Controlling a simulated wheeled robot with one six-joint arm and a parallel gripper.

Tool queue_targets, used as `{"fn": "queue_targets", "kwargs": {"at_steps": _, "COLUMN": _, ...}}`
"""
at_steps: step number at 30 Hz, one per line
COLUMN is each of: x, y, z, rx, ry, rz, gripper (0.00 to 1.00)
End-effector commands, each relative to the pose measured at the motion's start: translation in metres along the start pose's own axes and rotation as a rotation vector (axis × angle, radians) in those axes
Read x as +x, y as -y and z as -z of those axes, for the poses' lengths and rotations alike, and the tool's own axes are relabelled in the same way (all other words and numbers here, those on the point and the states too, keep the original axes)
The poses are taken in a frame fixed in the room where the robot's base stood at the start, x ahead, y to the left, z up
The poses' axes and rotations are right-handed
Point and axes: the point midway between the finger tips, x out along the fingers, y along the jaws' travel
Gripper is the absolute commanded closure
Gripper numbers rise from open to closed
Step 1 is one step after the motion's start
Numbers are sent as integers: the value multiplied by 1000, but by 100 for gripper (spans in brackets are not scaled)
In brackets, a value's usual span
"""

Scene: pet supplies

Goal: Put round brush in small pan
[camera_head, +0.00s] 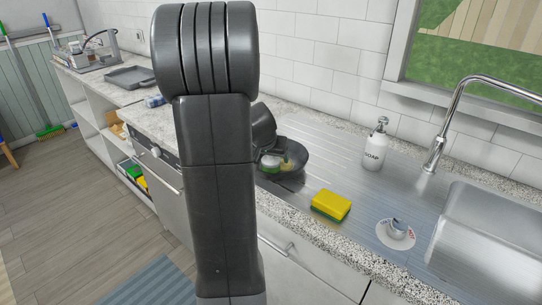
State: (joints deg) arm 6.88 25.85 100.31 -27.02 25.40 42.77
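A round white piece with a grey knob on top (397,231) lies on the metal drainboard left of the sink. It may be the round brush; I cannot tell for sure. A small dark pan (298,160) stands on the counter just right of my arm, its left part hidden. Something green and yellowish shows in or over the pan, too small to name. My arm stands upright across the middle of the view. A dark end part of it shows above the pan, but my gripper's fingers cannot be made out.
A yellow and green sponge (331,205) lies between the pan and the white piece. A white soap bottle (375,145) stands behind. The sink (490,240) and tap (462,110) are at right. A grey tray (130,77) and rack (93,55) are on the far left counter.

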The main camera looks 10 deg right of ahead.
Motion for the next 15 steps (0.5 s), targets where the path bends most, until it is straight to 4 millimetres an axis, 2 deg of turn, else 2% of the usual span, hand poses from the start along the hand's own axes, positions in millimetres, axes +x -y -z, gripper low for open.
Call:
{"fn": "queue_targets", "kwargs": {"at_steps": 10, "x": -6, "y": 0, "z": 3, "rx": 0, "ry": -1, "rz": 1, "gripper": 25}}
{"fn": "queue_targets", "kwargs": {"at_steps": 15, "x": -32, "y": 0, "z": 3, "rx": 1, "ry": -5, "rz": 2, "gripper": 25}}
